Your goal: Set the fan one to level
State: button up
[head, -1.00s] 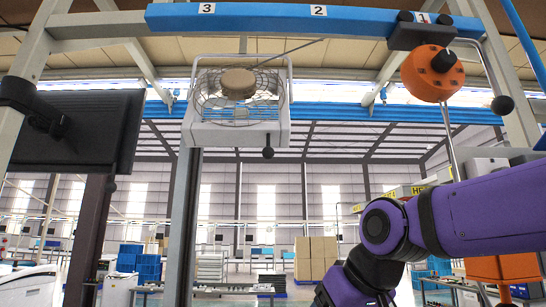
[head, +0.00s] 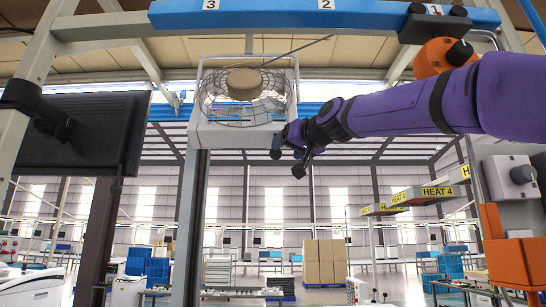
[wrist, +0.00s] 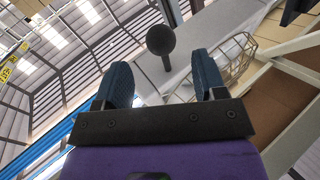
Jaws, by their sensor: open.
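The fan (head: 242,135) is a pale box with a round wire cage and a tan hub, hung high left of centre in the head view. Its black ball-ended lever (wrist: 161,40) shows in the wrist view, ahead of my fingers and between their lines. It looks apart from both fingers, and its stalk meets the pale housing. My gripper (head: 282,146) is at the lower right corner of the fan in the head view, where I cannot clearly tell the lever from the dark finger parts. The wrist view shows my gripper (wrist: 161,74) open, with nothing between its dark blue fingers.
A blue beam (head: 265,17) with number labels crosses above. A black screen (head: 80,135) hangs at left. An orange round device (head: 440,56) is partly behind my arm. A grey box with a black knob (head: 521,174) and HEAT 4 sign (head: 437,191) are at right.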

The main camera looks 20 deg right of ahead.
aim_at(273, 156)
jog(key=x, duration=0.8)
jog(key=shift+s, duration=0.1)
grip_shut()
jog(key=w+d, duration=0.2)
jog(key=w, duration=0.6)
jog(key=shift+d+f, duration=0.25)
jog(key=shift+d, duration=0.1)
grip_release()
jog(key=shift+f, duration=0.1)
